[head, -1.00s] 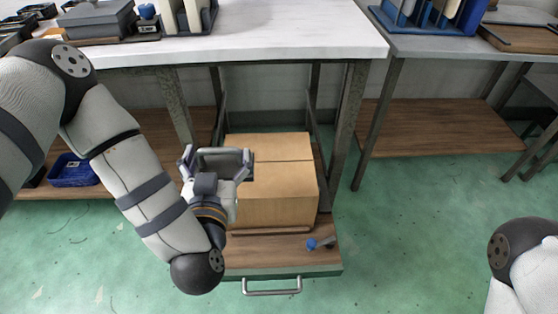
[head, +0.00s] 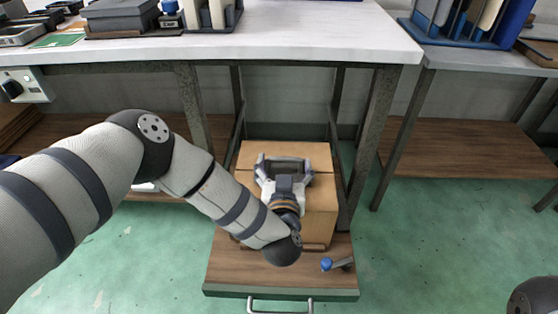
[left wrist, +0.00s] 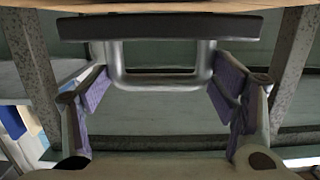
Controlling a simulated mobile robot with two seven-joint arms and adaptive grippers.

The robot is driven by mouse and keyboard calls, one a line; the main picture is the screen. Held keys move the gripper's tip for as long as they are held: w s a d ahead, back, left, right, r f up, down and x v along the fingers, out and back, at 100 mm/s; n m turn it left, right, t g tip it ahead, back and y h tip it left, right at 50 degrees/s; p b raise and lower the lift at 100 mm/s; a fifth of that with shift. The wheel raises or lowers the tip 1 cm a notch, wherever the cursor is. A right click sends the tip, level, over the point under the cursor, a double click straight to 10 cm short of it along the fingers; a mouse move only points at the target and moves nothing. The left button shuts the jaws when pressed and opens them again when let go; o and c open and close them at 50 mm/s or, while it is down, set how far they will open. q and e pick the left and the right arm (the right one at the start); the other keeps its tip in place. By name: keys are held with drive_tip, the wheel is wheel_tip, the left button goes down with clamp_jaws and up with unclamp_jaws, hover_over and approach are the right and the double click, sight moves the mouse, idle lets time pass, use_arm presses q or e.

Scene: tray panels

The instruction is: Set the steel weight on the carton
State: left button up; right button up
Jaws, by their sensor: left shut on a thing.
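The carton (head: 319,203) is a closed tan box on a low wooden platform, below and between the benches in the head view. My left gripper (head: 285,163) is over the carton's top and hides part of it. It is shut on the steel weight (head: 288,168), whose dark part shows between the fingers. In the left wrist view the weight is a dark slab (left wrist: 160,27) with a bright steel loop between the two finger pads. Whether the weight touches the carton top cannot be told. My right gripper is out of view.
The wooden platform (head: 225,266) has a metal pull handle at its front. A blue-ended grey piece (head: 327,264) lies on it, right of my arm. A white-topped bench (head: 300,40) with steel legs stands close behind the carton. Green floor is clear at the right.

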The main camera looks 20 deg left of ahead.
use_arm(q)
drive_tip(key=shift+f, duration=0.45)
drive_tip(key=o, duration=2)
drive_tip(key=shift+f, duration=0.2)
drive_tip(key=p+v, duration=0.2)
drive_tip(key=v, duration=1)
drive_tip(key=shift+p, duration=0.35)
